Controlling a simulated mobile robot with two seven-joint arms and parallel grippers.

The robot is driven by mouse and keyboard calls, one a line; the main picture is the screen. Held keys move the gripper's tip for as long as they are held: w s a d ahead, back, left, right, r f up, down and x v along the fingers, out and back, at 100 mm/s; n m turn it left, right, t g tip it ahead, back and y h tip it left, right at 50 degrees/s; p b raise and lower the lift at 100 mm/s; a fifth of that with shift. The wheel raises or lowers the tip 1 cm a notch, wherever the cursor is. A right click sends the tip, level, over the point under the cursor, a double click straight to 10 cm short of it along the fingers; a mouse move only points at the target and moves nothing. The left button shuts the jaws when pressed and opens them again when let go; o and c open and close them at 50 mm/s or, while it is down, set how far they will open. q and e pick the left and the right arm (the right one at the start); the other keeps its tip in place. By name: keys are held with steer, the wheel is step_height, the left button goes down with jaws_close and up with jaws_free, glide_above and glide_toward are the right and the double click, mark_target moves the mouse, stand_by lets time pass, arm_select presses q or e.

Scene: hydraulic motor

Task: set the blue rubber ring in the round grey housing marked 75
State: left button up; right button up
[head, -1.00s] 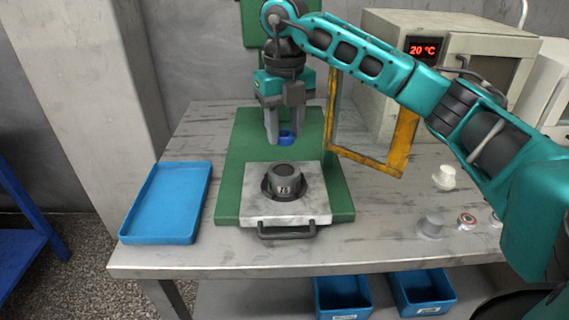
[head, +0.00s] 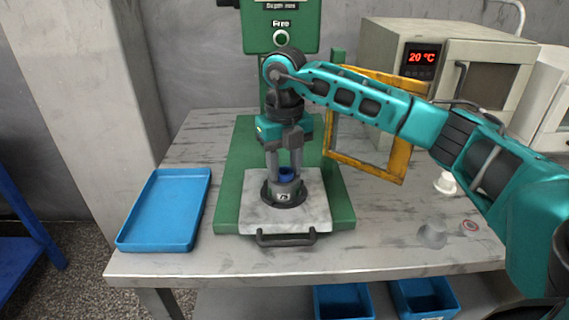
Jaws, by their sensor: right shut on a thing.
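The round grey housing marked 75 (head: 284,195) stands upright on a pale plate (head: 250,216) on the green press base. My right gripper (head: 285,175) points down right over the housing. It is shut on the blue rubber ring (head: 286,173), which shows between the fingertips at the housing's top opening. I cannot tell whether the ring is inside the opening or just above it. The fingers hide part of the ring and the housing's rim. My left gripper is not in view.
An empty blue tray (head: 165,212) lies left. A grey cone-like part (head: 432,236), a white part (head: 446,184) and a small round part (head: 469,227) stand right.

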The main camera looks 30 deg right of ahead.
mark_target(284, 171)
steer(key=shift+f, duration=0.3)
steer(key=o, duration=0.6)
steer(key=shift+s, duration=0.1)
steer(key=o, duration=0.4)
steer(key=shift+a+f, duration=0.1)
steer(key=shift+f, duration=0.05)
arm_select(q)
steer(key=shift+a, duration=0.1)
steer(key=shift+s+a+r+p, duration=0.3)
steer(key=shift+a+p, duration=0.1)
steer(key=shift+p, duration=0.75)
arm_select(e)
step_height(284, 171, up, 13)
steer(key=shift+r, duration=0.1)
